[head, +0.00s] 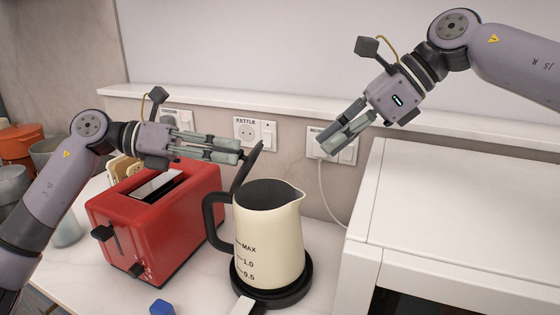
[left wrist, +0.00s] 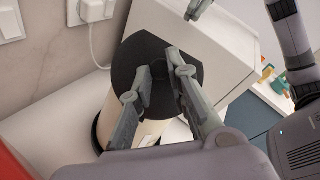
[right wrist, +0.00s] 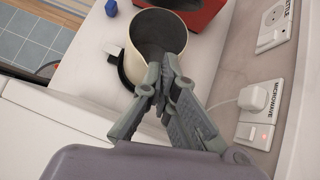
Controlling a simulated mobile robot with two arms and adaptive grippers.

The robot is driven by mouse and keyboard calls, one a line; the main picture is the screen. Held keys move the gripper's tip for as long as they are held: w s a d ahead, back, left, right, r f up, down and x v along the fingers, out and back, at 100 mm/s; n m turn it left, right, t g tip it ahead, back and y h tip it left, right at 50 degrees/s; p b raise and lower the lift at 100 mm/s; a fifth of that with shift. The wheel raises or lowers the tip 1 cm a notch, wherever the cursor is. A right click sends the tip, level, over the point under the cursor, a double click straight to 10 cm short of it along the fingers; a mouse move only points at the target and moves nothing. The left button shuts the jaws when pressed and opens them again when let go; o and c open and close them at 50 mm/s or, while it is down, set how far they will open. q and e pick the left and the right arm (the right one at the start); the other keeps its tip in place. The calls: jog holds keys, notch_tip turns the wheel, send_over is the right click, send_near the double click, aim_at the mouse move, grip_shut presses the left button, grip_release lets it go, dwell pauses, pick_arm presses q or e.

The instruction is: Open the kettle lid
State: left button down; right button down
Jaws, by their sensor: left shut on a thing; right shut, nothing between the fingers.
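The cream kettle (head: 268,238) with a black handle stands upright on its black base (head: 272,292), and its open top shows a dark inside. Its black lid (head: 245,170) is raised steeply at the handle side. My left gripper (head: 238,152) is shut on the lid near its upper end; the left wrist view shows the dark lid (left wrist: 139,55) at the fingertips. My right gripper (head: 326,149) is shut and empty, up and to the right of the kettle, apart from it. The right wrist view shows the kettle's open mouth (right wrist: 158,32) beyond the fingertips.
A red toaster (head: 165,215) stands close to the left of the kettle. A white box-shaped appliance (head: 460,205) fills the right. Wall sockets (head: 255,132) with a plug and cable are behind. A small blue block (head: 161,307) lies in front on the counter.

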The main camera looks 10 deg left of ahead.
pick_arm(q)
jog(key=shift+f, duration=0.35)
pick_arm(e)
jog(key=a+f, duration=0.6)
jog(key=a, duration=0.4)
jog(key=shift+a, duration=0.15)
